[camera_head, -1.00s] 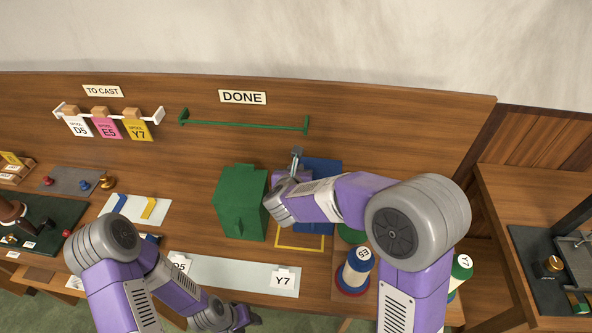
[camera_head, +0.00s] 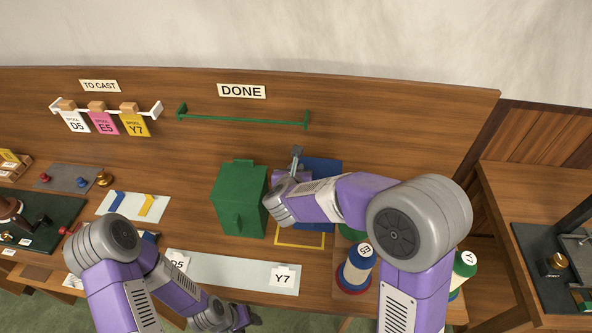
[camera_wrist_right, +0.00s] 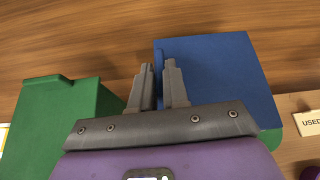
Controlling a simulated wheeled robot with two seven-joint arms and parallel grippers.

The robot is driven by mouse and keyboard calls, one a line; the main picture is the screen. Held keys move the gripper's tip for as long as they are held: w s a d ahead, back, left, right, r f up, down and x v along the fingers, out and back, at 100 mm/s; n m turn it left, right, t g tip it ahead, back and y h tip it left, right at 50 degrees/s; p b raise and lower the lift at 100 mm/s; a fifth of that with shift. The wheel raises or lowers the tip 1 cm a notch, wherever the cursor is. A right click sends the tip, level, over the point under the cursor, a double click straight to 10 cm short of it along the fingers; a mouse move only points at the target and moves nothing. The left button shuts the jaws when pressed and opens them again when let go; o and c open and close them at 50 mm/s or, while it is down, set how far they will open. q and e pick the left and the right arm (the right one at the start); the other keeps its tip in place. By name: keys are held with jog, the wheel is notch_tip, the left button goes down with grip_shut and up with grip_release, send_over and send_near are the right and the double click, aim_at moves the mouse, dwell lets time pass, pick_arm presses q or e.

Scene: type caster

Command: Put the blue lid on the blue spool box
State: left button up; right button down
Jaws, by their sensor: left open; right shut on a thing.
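A flat blue square piece, which looks like the blue lid (camera_head: 322,166), shows behind my right forearm in the head view. It fills the upper right of the right wrist view (camera_wrist_right: 215,75). My right gripper (camera_wrist_right: 160,78) is shut with the lid's left edge between its fingers. In the head view this gripper (camera_head: 296,158) is partly hidden by its own wrist. I cannot tell the blue spool box apart from the lid; my arm hides what is below. My left gripper (camera_head: 243,318) is low at the front edge, open, and nothing shows in it.
A green box (camera_head: 240,203) stands just left of my right gripper. A yellow outline (camera_head: 300,245) lies on the bench in front. Spools E5 (camera_head: 357,265) and Y7 (camera_head: 463,265) stand at the right. A pale strip (camera_head: 225,273) with labels lies in front. A green rail (camera_head: 245,120) is behind.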

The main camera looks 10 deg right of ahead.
jog(key=shift+f, duration=0.15)
jog(key=c, duration=1.1)
grip_release()
jog(key=shift+o, duration=0.2)
jog(key=shift+r+p, duration=1.7)
jog(key=shift+r, duration=1.35)
